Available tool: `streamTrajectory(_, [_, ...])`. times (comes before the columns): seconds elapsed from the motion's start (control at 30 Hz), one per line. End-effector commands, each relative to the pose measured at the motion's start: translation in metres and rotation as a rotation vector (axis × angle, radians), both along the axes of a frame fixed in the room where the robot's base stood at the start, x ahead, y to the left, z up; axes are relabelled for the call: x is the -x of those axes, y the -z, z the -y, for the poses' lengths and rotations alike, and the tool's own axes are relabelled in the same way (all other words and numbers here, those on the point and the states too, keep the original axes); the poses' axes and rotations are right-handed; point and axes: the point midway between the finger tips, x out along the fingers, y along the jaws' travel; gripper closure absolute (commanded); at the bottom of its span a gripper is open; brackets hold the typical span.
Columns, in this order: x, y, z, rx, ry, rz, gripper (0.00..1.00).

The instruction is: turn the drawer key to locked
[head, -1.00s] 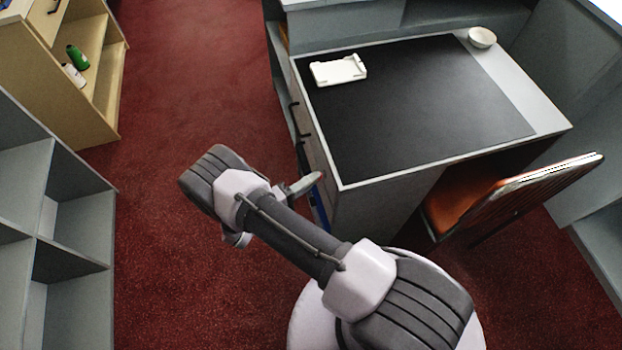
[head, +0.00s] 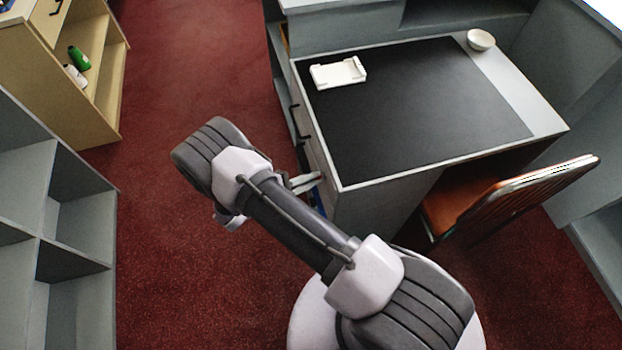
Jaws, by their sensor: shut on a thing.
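The desk (head: 549,122) has its drawer side facing left, with dark handles (head: 297,122) on the drawer fronts. My gripper (head: 308,183) is at that drawer side, close to the near left corner of the desk, below the top. Its pale fingers show only in part past my arm and are shut on the drawer key. The key itself and its lock are too small or hidden here, so I cannot see the key's angle.
A black mat (head: 415,110) covers most of the desk top, with a white tray (head: 338,73) and a white bowl (head: 480,40) on the top. An orange chair (head: 470,205) stands at the near side. Grey shelves (head: 75,220) stand left; red carpet (head: 200,60) is free between.

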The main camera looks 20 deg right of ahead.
Motion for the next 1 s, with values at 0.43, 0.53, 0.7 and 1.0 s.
streamTrajectory(0.43, [-0.0041, -0.0016, -0.0004, -0.002, 0.001, -0.411, 1.0])
streamTrajectory(0.53, [-0.0046, -0.0016, -0.0003, -0.002, 0.001, -0.497, 1.0])
streamTrajectory(0.7, [-0.0055, -0.0017, 0.0001, -0.001, 0.001, -0.626, 1.0])
streamTrajectory(1.0, [-0.0066, -0.0019, -0.0003, -0.001, 0.0, -0.776, 1.0])
